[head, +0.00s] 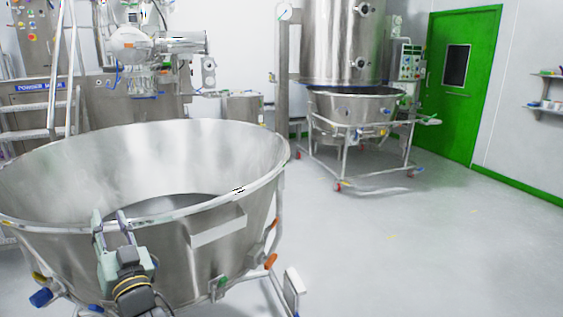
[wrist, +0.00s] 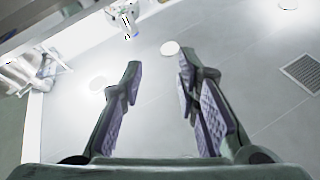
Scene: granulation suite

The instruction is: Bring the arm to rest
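My gripper (head: 110,217) is in the lower left of the head view, pointing up in front of a large steel bowl (head: 205,255). Its fingertips overlap the bowl's near rim in the picture; I cannot tell whether they touch it. In the wrist view my gripper (wrist: 160,68) has its two padded fingers spread apart with nothing between them. Pale floor shows beyond the fingertips.
A second bowl on a wheeled frame (head: 350,155) stands under a steel column (head: 342,45). A green door (head: 458,90) is at the back right. A ladder (head: 57,70) and machinery stand left. A floor grille (wrist: 302,71) lies right. Floor at right is clear.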

